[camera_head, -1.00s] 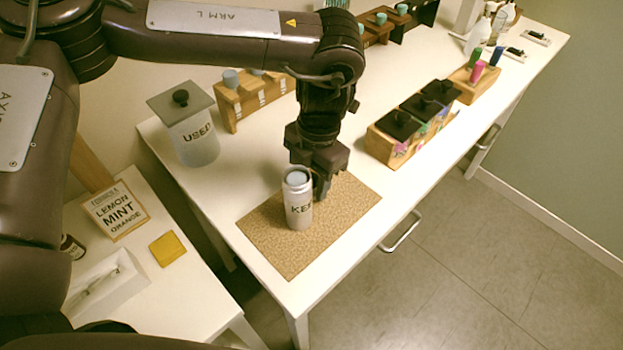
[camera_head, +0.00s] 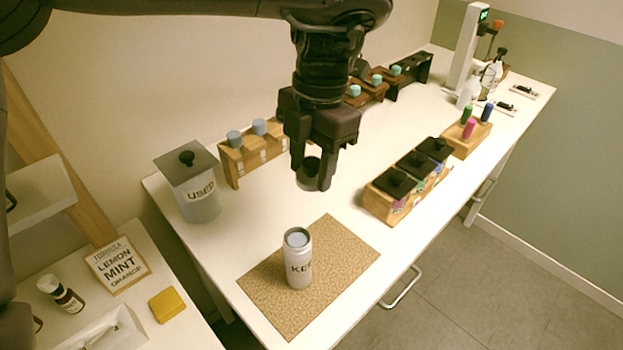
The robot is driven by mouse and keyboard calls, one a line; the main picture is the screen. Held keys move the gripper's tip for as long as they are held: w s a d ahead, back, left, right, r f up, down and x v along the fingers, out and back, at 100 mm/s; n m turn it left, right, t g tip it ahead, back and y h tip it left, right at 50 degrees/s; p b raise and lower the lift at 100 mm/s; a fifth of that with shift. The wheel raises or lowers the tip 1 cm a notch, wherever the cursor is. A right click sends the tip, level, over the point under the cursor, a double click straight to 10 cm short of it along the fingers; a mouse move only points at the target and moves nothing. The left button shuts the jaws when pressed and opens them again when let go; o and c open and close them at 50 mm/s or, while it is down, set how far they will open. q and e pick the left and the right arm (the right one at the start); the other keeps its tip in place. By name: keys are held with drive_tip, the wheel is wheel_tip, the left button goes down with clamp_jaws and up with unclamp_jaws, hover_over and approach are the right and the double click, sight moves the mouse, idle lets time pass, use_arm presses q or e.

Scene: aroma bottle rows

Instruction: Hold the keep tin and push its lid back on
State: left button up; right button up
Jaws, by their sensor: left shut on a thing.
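The keep tin (camera_head: 299,268), a pale cylinder with dark lettering, stands upright on the tan mat (camera_head: 345,255). Its rim is uncovered and a blue-grey round surface shows inside. My left gripper (camera_head: 312,178) is above and behind the tin, clear of it, pointing down. It is shut on a small round grey piece with a dark top, which looks like the tin's lid; the fingers hide much of it. My right gripper is not in view.
A USED jar (camera_head: 200,205) with a knobbed lid stands at the table's left. Wooden racks (camera_head: 245,160) line the back. A box with black lids (camera_head: 385,205) is right of the mat. A yellow block (camera_head: 167,305) lies on the lower left table.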

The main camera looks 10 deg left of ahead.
use_arm(q)
drive_tip(key=shift+r, duration=0.55)
